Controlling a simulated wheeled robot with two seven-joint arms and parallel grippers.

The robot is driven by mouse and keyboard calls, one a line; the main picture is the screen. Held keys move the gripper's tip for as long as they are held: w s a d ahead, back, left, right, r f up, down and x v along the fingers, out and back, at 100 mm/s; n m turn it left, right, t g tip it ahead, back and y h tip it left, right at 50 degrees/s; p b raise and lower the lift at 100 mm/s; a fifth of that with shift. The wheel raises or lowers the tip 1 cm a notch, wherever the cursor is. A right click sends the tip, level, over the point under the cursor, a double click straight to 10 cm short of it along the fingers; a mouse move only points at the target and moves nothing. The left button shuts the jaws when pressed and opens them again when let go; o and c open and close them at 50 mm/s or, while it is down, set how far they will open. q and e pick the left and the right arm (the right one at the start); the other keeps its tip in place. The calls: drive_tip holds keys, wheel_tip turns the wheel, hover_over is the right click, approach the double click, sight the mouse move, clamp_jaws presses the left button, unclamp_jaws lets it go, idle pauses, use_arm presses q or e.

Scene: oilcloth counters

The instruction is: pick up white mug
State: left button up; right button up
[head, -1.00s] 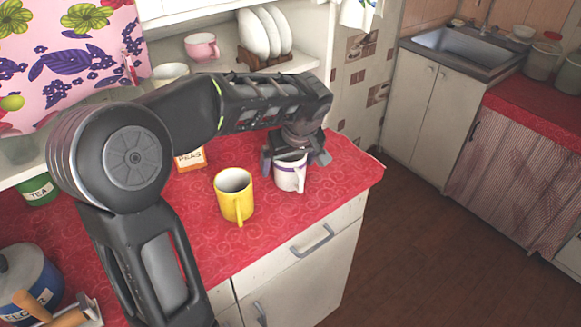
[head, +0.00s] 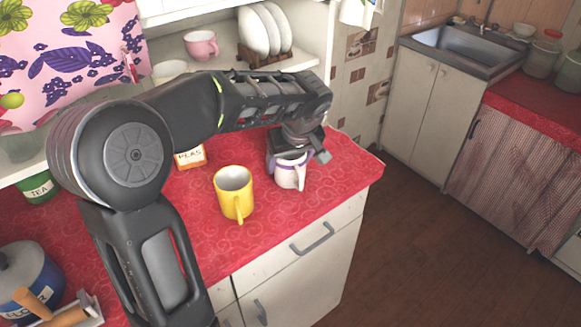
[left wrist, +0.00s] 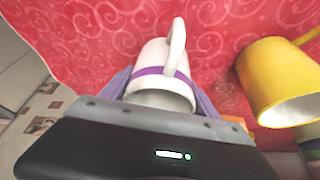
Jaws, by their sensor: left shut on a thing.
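The white mug (head: 289,176) has a purple band and stands on the red counter near its right end, its handle facing the front. My left gripper (head: 297,158) comes down over the mug from above and is shut on it. In the left wrist view the mug (left wrist: 160,88) sits between the two purplish fingers, handle pointing up in the picture. From these views I cannot tell whether its base is clear of the cloth. My right gripper is not in view.
A yellow mug (head: 234,194) stands close by on the left, also in the left wrist view (left wrist: 274,80). An orange peas box (head: 191,158) is behind it. The red counter (head: 345,172) ends just right of the white mug.

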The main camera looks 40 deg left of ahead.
use_arm(q)
drive_tip(key=c, duration=1.1)
wheel_tip(320, 180, up, 10)
drive_tip(key=shift+r+b, duration=0.1)
drive_tip(key=shift+b, duration=0.25)
idle(0.3)
